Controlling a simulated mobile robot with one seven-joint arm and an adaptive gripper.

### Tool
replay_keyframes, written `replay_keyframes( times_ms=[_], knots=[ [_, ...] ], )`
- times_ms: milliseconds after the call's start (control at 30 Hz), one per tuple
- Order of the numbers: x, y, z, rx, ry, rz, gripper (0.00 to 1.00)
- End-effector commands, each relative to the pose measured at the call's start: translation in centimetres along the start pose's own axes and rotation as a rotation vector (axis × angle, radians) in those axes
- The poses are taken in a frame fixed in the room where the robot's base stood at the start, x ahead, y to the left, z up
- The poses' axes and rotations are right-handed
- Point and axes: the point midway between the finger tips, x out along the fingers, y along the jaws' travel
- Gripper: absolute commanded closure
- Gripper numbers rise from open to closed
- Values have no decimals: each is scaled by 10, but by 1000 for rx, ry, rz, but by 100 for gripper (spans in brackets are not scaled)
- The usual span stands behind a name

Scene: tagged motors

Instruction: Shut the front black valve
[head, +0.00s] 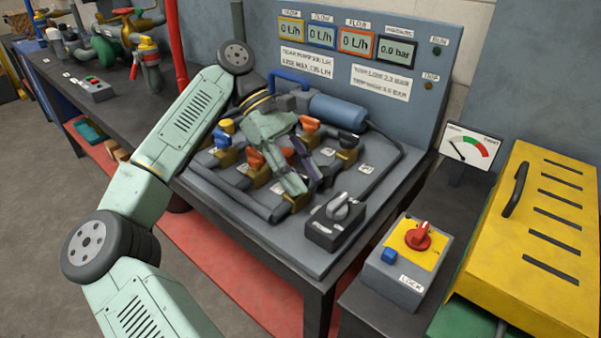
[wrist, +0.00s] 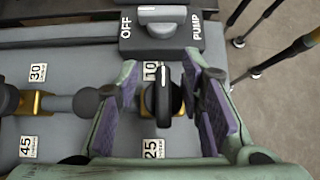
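In the wrist view a black valve handle (wrist: 163,92) with a white line on top stands between the two fingers of my gripper (wrist: 170,108). The fingers are apart, with a gap showing on each side of the handle. The handle's long side points up and down in the picture, across the grey pipe (wrist: 68,104). Tags reading 10 (wrist: 150,71) and 25 (wrist: 154,149) are beside it. In the head view my gripper (head: 300,178) is low over the front of the valve board and hides this handle. Another black valve (head: 347,141) shows farther back there.
The pump switch box (head: 336,222) stands close to my gripper at the board's front corner. Orange valves (head: 256,160) and a blue valve (head: 224,128) are nearby. A blue cylinder (head: 337,111) lies behind. A lock box (head: 408,263) and a yellow case (head: 535,225) stand at right.

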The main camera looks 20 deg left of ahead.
Motion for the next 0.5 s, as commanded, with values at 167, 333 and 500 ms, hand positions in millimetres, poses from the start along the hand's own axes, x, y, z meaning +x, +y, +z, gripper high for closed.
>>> replay_keyframes(
  times_ms=[167, 333, 500],
  knots=[
    [0, -1, 0, 0, -1, -3, 51],
    [0, -2, 0, 0, -2, -5, 51],
    [-1, -2, 0, -1, -1, -6, 51]
  ],
)
